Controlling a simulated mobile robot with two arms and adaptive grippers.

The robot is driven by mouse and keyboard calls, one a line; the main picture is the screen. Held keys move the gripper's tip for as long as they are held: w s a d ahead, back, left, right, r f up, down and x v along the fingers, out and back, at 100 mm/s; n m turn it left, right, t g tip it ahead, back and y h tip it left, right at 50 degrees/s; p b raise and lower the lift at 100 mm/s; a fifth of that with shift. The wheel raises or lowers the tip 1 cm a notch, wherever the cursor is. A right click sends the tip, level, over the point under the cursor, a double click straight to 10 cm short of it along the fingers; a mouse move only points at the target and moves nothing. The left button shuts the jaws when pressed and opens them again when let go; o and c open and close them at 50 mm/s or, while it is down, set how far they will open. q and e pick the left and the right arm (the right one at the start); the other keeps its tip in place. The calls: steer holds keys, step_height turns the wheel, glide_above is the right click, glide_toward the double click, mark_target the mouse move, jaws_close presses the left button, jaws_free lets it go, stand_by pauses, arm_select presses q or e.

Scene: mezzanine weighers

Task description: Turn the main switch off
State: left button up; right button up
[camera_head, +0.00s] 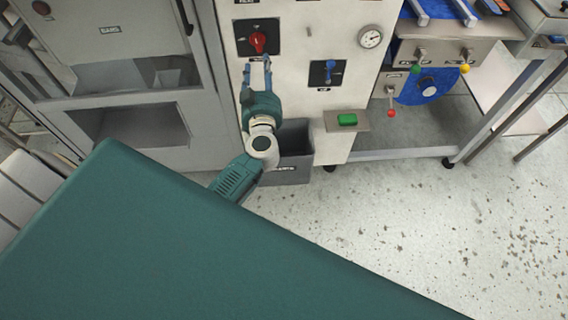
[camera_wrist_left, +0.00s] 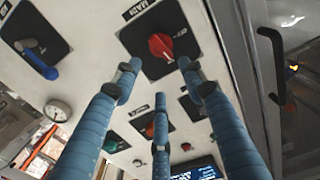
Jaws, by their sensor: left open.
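The main switch is a red rotary knob (camera_head: 258,41) on a black square plate on the white cabinet front. In the left wrist view the red knob (camera_wrist_left: 160,46) sits on its plate, with a "MAIN" label beside it. My left gripper (camera_head: 257,62) is just below the knob in the head view, fingers pointing up at it. In the left wrist view its blue fingers (camera_wrist_left: 158,85) are spread and empty, apart from the knob as far as I can tell. My right gripper is not in view.
A blue-handled switch (camera_head: 328,72) and a gauge (camera_head: 370,37) are to the right on the cabinet. A green button (camera_head: 347,119) sits lower on a bracket. A grey bin (camera_head: 290,168) stands below. Coloured levers (camera_head: 418,66) are on the machine at right.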

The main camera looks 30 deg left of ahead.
arm_select(q)
steer(key=s+d+f+m+h+b, duration=0.1)
steer(key=s+d+f+m+h, duration=0.1)
steer(key=f, duration=0.8)
steer(key=s+d+f+m+h+b, duration=0.2)
steer(key=d+f, duration=0.3)
steer(key=f, duration=0.5)
steer(key=s+d+f+m+g+h+b, duration=0.1)
steer(key=s+d+f+m+h, duration=0.1)
steer(key=f, duration=0.9)
steer(key=shift+s+d+m+h+b, duration=0.4)
steer(key=shift+s+d+h, duration=0.4)
steer(key=shift+d+h, duration=0.4)
steer(key=shift+w+a, duration=0.1)
